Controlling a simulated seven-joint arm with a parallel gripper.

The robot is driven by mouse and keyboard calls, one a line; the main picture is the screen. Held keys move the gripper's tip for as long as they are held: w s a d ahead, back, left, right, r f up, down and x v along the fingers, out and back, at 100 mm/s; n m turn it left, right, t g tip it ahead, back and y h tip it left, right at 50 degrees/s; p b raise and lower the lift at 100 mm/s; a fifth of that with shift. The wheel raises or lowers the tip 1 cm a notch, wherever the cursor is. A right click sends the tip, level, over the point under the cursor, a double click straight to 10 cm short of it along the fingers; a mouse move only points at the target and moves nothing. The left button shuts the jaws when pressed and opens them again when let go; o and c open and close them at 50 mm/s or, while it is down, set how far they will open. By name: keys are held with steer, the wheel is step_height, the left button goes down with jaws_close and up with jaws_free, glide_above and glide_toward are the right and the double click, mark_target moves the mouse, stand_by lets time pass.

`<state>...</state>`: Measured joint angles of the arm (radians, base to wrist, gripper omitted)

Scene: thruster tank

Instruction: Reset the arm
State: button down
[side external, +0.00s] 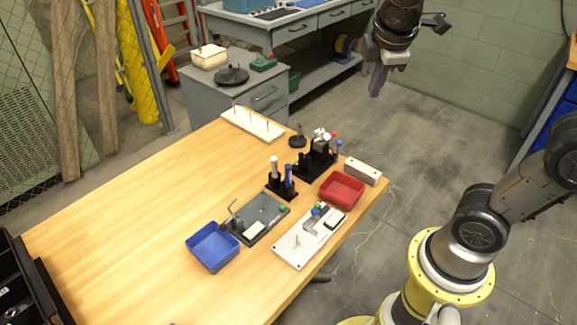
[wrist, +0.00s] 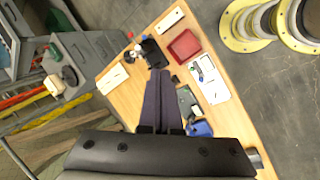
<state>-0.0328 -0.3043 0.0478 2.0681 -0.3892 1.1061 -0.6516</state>
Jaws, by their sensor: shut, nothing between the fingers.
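My gripper (side external: 376,80) is at the top right of the side view, raised high above the floor beyond the table's right corner. Its fingers point down and are together, with nothing between them. In the wrist view my gripper (wrist: 160,74) shows as two dark fingers side by side, closed, with the table far below. The wooden table (side external: 130,220) stands well below and to the left of it in the side view. My gripper touches nothing.
On the table are a blue bin (side external: 212,247), a red bin (side external: 342,190), a white plate (side external: 292,250), a grey plate (side external: 262,228), black tool holders (side external: 316,162) and a white pegged board (side external: 252,124). A grey cabinet (side external: 215,95) stands behind. Air around my gripper is clear.

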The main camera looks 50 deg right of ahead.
steer(key=s+a+f+m+t+y, duration=0.2)
steer(key=s+a+f+m, duration=0.3)
steer(key=s+m, duration=0.4)
steer(key=shift+s+a+t+y, duration=0.4)
steer(key=shift+s+a+y, duration=0.4)
steer(key=shift+y, duration=0.1)
